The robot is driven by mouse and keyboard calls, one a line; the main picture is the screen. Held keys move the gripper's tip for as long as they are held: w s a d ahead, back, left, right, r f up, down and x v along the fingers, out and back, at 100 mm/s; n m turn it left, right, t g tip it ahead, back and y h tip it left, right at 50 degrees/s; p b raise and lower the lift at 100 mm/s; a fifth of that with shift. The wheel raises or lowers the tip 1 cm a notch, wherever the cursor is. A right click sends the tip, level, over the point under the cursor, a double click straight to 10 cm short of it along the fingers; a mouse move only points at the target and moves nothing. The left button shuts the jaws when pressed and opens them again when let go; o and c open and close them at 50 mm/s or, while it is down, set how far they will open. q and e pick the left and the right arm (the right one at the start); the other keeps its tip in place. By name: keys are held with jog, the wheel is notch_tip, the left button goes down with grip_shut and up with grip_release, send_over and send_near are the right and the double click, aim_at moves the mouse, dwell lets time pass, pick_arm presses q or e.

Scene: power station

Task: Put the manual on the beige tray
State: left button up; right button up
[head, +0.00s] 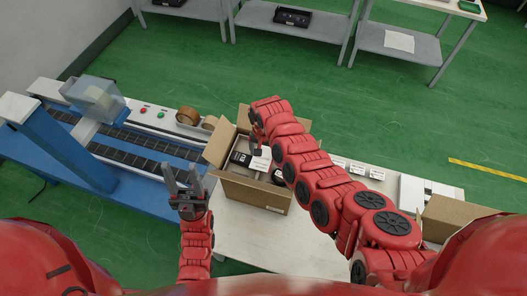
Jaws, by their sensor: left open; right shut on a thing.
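A white flat piece, which looks like the manual (261,160), shows at the mouth of an open cardboard box (252,192) on the table. My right gripper (256,150) points down over the box and is shut on this white piece; my own arm partly hides the grip. My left gripper (183,174) is open and empty, left of the box near the edge of the blue conveyor bench. I cannot make out a beige tray for certain.
Dark items (240,158) lie in the box. Tape rolls (188,116) sit behind it on the conveyor bench (135,150). Small white labelled items (357,169) stand right of my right arm. Another cardboard box (450,215) is at right. The table front (255,238) is clear.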

aim_at(263, 157)
jog(key=shift+f, duration=0.1)
jog(key=shift+f, duration=0.1)
jog(key=shift+f+b, duration=0.15)
jog(key=shift+b, duration=0.15)
jog(key=o, duration=1)
jog(key=shift+r+p, duration=0.3)
jog(key=shift+r, duration=0.05)
notch_tip(263, 157, up, 12)
jog(key=b, duration=0.1)
jog(key=shift+b, duration=0.4)
jog(key=shift+s+f, duration=0.1)
jog(key=shift+f, duration=0.05)
